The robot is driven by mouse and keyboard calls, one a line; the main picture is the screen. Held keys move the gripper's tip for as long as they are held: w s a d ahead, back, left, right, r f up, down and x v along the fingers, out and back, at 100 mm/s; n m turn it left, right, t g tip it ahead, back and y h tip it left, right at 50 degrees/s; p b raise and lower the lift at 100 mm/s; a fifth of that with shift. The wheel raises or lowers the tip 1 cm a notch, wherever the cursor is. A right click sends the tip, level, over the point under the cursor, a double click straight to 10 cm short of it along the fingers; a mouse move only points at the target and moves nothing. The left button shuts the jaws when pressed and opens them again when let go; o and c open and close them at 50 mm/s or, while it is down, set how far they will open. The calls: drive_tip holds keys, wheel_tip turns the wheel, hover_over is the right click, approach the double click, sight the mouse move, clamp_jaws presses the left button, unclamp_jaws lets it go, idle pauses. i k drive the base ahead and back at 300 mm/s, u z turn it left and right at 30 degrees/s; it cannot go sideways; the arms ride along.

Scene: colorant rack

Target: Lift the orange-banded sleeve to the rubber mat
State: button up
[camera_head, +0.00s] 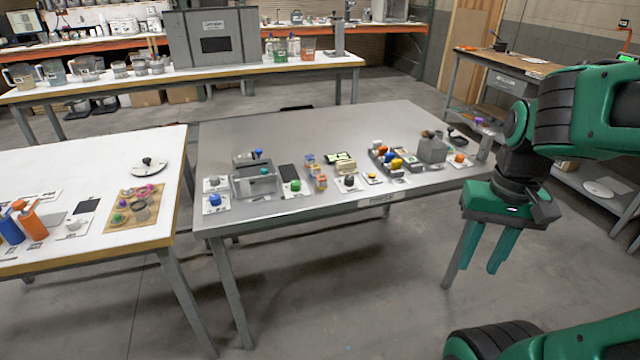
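My gripper (479,269) hangs in the air at the right, in front of the grey metal table, with its two green fingers pointing down and apart. Nothing shows between them. I cannot tell for sure which thing is the orange-banded sleeve. Small upright pieces with orange on them (320,182) stand near the middle of the grey table. A flat dark rectangle (288,173), possibly the rubber mat, lies left of them. Another dark rectangle (87,206) lies on the white table at the left.
The grey table (230,140) holds a grey open box (252,185), several coloured knobs on white cards and a grey block (433,150) at the right. Its back half is mostly clear. The white table (60,165) carries blue and orange bottles (31,224) and a tan board (122,218).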

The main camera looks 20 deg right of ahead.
sight(321, 183)
drive_tip(key=z, duration=0.3)
drive_tip(key=i, duration=1)
drive_tip(key=u, duration=0.3)
